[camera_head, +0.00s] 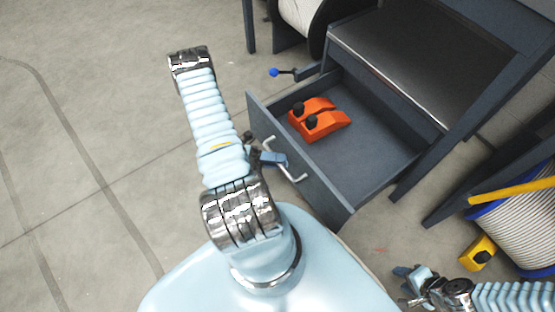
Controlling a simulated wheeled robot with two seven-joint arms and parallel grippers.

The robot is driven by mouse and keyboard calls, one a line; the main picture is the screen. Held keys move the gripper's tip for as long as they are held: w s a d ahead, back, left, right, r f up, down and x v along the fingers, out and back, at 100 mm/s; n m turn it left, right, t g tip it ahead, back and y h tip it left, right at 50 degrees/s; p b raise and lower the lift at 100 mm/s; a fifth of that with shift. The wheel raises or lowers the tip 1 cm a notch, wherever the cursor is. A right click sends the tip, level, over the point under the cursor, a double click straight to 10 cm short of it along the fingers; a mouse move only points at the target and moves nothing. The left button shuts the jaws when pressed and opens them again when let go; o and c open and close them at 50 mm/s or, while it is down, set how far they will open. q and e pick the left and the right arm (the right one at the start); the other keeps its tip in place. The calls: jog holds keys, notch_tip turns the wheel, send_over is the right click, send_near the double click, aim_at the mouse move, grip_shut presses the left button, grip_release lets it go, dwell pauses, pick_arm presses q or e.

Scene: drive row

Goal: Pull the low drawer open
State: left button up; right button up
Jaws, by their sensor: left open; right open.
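The low drawer (385,150) is grey and stands pulled out from under the grey cabinet, so its inside shows. Its front panel (312,178) faces lower left and carries a pale bar handle (296,177). My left gripper (273,158) is open at the upper part of the handle, partly hidden behind my arm. I cannot tell whether the bar is between its fingers. My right gripper (405,284) is open and empty at the lower right, apart from the drawer.
A lever with a blue ball (273,72) sticks out beside the drawer's far corner. A cable reel (520,230), a yellow block (478,252) and a yellow bar (515,190) are at the right. Another reel (300,15) stands at the top. The concrete floor (80,130) at left is clear.

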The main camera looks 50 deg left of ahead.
pick_arm(q)
jog(key=b+v, duration=0.1)
jog(key=v, duration=1.3)
jog(key=shift+d, duration=0.1)
